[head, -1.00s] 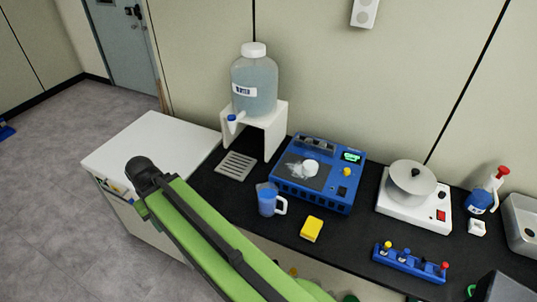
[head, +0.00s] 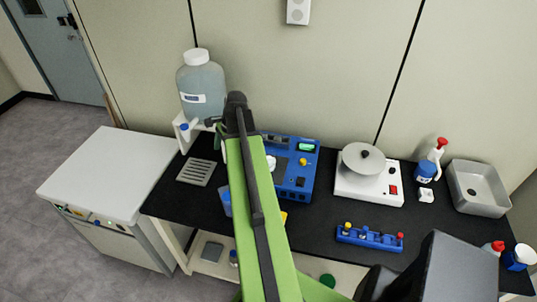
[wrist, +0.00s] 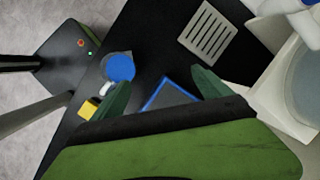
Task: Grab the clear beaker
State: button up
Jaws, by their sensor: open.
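The clear beaker (head: 225,201) holds blue liquid and stands on the black counter, mostly hidden behind my arm in the head view. In the wrist view the beaker (wrist: 119,66) shows from above as a blue round with a pale handle on its lower left. My gripper (wrist: 163,88) is open and empty in the wrist view. Its left finger is just below and right of the beaker in that picture; the beaker is not between the fingers. In the head view the fingers are hard to make out at the dark end of my arm.
A blue device (head: 300,190) stands right of the beaker, and a yellow block (wrist: 88,108) lies near it. A drain grate (head: 196,172) and a big water bottle (head: 201,88) on a stand are to the left. A tube rack (head: 369,238) is farther right.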

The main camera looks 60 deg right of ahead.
aim_at(269, 153)
jog(key=s+d+r+m+t+p, duration=0.1)
jog(key=s+d+r+m, duration=0.1)
jog(key=s+d+m, duration=0.45)
jog(key=s+d+r+m+t+p, duration=0.15)
jog(key=s+d+m, duration=0.25)
jog(key=s+d, duration=0.55)
jog(key=shift+g+h, duration=0.3)
jog(key=shift+g, duration=0.15)
jog(key=b+x, duration=0.4)
jog(key=d+b+x, duration=0.1)
jog(key=b+x, duration=0.3)
jog(key=w+b+x, duration=0.1)
jog(key=b+x, duration=0.3)
jog(key=shift+f, duration=0.2)
jog(key=shift+w+f, duration=0.15)
jog(key=shift+w, duration=0.05)
jog(key=b+x, duration=0.5)
jog(key=shift+d, duration=0.1)
jog(key=shift+c, duration=0.3)
jog(key=c, duration=1.7)
